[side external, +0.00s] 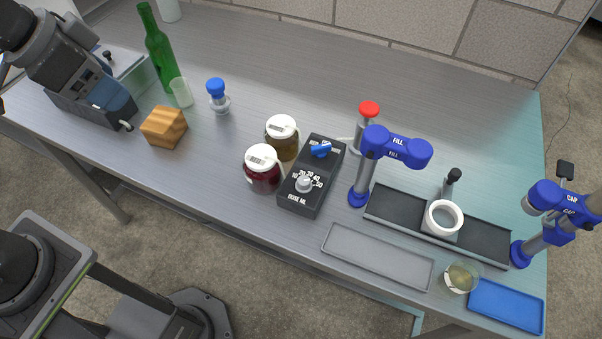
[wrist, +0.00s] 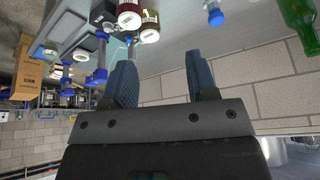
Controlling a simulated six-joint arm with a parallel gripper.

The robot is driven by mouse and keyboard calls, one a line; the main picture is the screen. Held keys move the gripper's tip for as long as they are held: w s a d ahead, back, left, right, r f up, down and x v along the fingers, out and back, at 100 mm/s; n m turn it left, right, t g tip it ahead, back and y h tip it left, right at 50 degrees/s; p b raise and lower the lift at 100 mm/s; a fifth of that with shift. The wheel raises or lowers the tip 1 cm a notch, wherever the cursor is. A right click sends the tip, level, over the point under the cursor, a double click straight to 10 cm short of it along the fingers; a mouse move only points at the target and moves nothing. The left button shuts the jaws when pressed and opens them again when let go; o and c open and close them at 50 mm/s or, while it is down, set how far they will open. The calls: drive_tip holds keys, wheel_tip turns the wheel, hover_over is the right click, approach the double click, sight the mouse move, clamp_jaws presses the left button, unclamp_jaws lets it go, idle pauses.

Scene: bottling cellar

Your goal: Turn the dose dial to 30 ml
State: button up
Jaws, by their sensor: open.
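The dose dial (side external: 304,184) is a light grey knob on the front part of a dark control box (side external: 298,207). White numbers from 10 to 50 arc around it, with "DOSE ML" below. Its pointer is too small for me to tell which number it marks. A blue knob (side external: 321,149) sits on the back part of the same box. My gripper (wrist: 160,65) shows in the wrist view with its two blue-grey fingers apart and nothing between them. It is away from the dial and touches nothing visible.
Two white-lidded jars, one red (side external: 263,177) and one amber (side external: 280,142), stand close left of the box. A blue FILL post (side external: 365,180) stands close right. A wooden block (side external: 164,127) and green bottle (side external: 158,50) are left. Bare bench lies behind the box.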

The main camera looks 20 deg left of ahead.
drive_tip(key=w+d+f+m+g+h, duration=0.2)
drive_tip(key=w+d+f+m, duration=0.25)
drive_tip(key=w+d, duration=0.35)
drive_tip(key=m+g, duration=0.1)
drive_tip(key=m, duration=0.5)
approach(303, 180)
drive_tip(key=shift+h, duration=0.3)
drive_tip(key=x, duration=0.8)
drive_tip(key=shift+a+f, duration=0.1)
drive_tip(key=shift+f, duration=0.35)
drive_tip(key=c, duration=0.9)
